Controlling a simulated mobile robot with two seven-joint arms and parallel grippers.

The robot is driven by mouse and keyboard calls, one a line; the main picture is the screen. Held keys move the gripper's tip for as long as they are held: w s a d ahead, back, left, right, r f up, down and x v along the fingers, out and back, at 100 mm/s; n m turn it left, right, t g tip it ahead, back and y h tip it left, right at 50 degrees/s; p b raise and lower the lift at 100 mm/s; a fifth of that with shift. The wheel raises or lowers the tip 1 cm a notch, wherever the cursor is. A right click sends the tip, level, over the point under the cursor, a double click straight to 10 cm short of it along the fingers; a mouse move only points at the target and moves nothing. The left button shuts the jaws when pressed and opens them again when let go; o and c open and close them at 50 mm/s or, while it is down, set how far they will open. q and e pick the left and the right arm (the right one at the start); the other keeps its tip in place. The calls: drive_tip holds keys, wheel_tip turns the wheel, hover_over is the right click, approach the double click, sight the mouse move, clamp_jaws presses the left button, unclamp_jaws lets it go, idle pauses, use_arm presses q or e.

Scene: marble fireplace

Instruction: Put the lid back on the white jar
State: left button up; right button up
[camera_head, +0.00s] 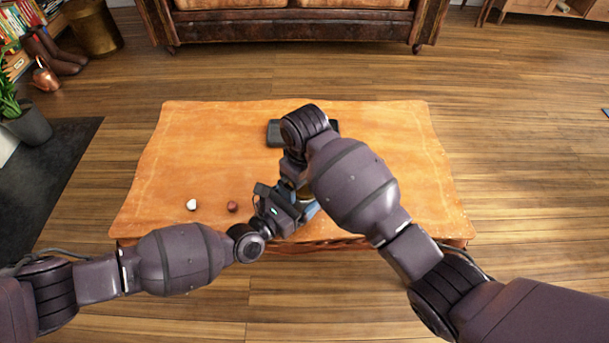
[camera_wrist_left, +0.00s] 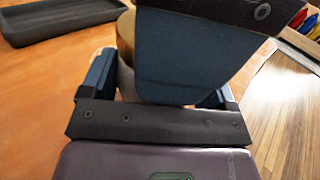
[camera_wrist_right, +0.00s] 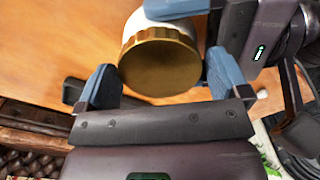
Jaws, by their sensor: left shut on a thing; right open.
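The white jar (camera_wrist_right: 146,22) shows in the right wrist view with the gold lid (camera_wrist_right: 160,62) over its mouth. I cannot tell whether the lid is fully seated. My left gripper (camera_head: 305,208) is shut on the jar's body near the table's front edge. My right gripper (camera_wrist_right: 161,78) is open, its blue fingers on either side of the lid, with a visible gap at the left finger. In the left wrist view the jar (camera_wrist_left: 126,78) and lid (camera_wrist_left: 126,35) are partly hidden behind a right gripper finger. In the head view my arms hide most of them.
The orange-covered table (camera_head: 200,150) carries a dark tray (camera_head: 274,133) at the back middle, partly behind my right arm. A small white item (camera_head: 191,204) and a small reddish-brown item (camera_head: 232,206) lie at the front left. The table's right side is clear. A leather sofa (camera_head: 290,25) stands behind.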

drive_tip(key=shift+c, duration=0.4)
drive_tip(key=c, duration=0.7)
drive_tip(key=shift+m, duration=0.8)
drive_tip(key=o, duration=0.9)
drive_tip(key=shift+r, duration=0.1)
drive_tip(key=shift+r, duration=2.2)
drive_tip(key=shift+c, duration=0.3)
